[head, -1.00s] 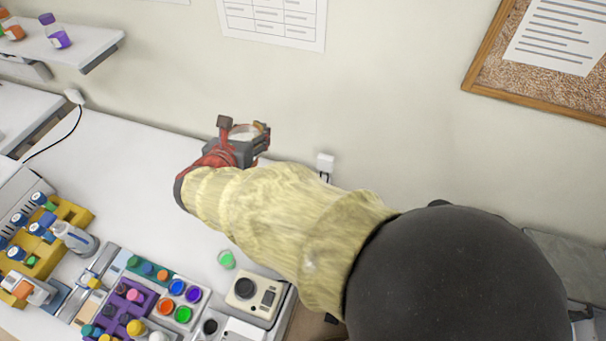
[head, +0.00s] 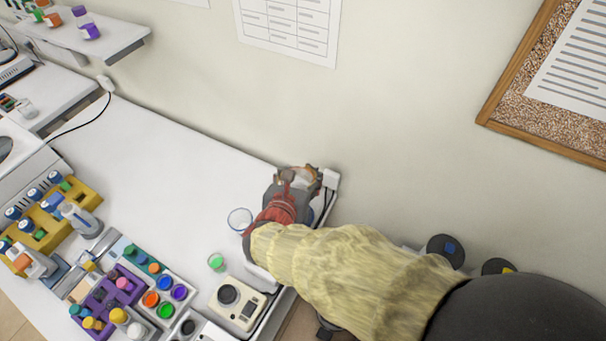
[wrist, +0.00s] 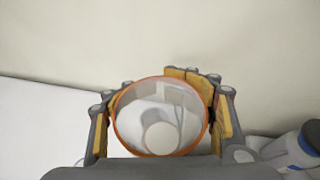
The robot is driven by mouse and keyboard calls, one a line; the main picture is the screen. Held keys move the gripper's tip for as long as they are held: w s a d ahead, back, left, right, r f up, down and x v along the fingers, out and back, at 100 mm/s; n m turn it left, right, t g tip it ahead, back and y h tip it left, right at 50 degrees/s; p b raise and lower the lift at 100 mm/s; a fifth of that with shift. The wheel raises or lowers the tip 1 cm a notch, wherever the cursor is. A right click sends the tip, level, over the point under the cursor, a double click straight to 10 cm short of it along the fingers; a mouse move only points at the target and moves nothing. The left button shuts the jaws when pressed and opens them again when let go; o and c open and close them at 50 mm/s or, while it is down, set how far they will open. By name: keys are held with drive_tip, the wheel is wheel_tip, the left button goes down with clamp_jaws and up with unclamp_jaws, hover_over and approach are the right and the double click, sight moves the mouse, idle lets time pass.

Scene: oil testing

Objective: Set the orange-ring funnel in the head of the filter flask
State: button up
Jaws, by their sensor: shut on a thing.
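My gripper (head: 298,178) is at the back right end of the white bench, shut on the orange-ring funnel (head: 306,171). In the wrist view the funnel's orange ring (wrist: 118,116) sits upright between the padded fingers (wrist: 160,120), and a round pale shape shows through it. A clear glass vessel with a blue rim (head: 240,219) stands on the bench just left of my gripper. I cannot tell whether it is the filter flask. My arm and gripper hide the bench around them.
A cream device (head: 237,303), a green-topped vial (head: 217,262), a purple rack (head: 108,300) and a yellow rack (head: 45,228) fill the bench front. The left-middle bench top (head: 150,165) is clear. A white wall box (head: 331,179) is close right of my gripper.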

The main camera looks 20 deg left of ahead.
drive_tip(key=w+a+f+b, duration=0.1)
drive_tip(key=w+a+f, duration=0.2)
drive_tip(key=w+f, duration=0.5)
drive_tip(key=shift+a+f, duration=0.15)
drive_tip(key=shift+f, duration=1.15)
drive_tip(key=shift+w, duration=0.1)
drive_tip(key=shift+f+b, duration=0.2)
drive_tip(key=shift+b, duration=0.15)
drive_tip(key=o, duration=1.4)
drive_tip(key=shift+r, duration=0.1)
drive_tip(key=p+v, duration=0.1)
drive_tip(key=v, duration=1.1)
